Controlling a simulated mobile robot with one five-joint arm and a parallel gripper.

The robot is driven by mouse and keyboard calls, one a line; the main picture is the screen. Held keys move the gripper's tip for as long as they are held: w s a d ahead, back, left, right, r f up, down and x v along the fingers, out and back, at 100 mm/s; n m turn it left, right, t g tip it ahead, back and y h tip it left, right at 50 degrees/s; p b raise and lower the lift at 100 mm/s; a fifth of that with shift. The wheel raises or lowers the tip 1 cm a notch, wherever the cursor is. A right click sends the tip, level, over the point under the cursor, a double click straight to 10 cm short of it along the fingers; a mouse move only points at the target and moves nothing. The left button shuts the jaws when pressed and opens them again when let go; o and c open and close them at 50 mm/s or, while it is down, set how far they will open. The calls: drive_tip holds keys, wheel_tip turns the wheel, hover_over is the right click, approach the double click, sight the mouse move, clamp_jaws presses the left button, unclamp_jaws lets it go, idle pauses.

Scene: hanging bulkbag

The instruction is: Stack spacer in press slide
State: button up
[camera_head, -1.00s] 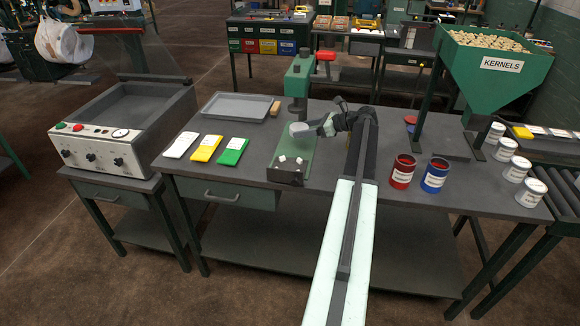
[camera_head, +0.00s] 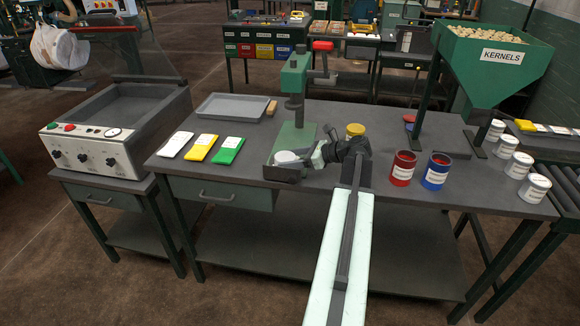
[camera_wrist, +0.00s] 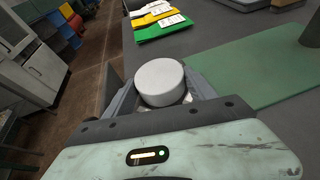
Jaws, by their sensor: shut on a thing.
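The spacer, a white round disc (camera_wrist: 160,80), sits between the jaws of my gripper (camera_wrist: 163,92) in the wrist view. In the head view the white disc (camera_head: 287,156) is over the dark press slide (camera_head: 284,175) at the front end of the green press base. My gripper (camera_head: 298,157) is shut on the disc, reaching in from the right. I cannot tell whether the disc touches the slide or is just above it. The disc and jaws hide most of the slide's top. The green press (camera_head: 294,80) stands behind, with its ram above the base.
White, yellow (camera_head: 201,148) and green packets lie left of the press. A grey tray (camera_head: 232,106) and a wooden block are behind them.

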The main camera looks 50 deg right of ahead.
drive_tip(key=o, duration=1.4)
drive_tip(key=shift+o, duration=0.2)
drive_tip(key=p+v, duration=0.5)
drive_tip(key=v, duration=0.7)
drive_tip(key=shift+r, duration=0.15)
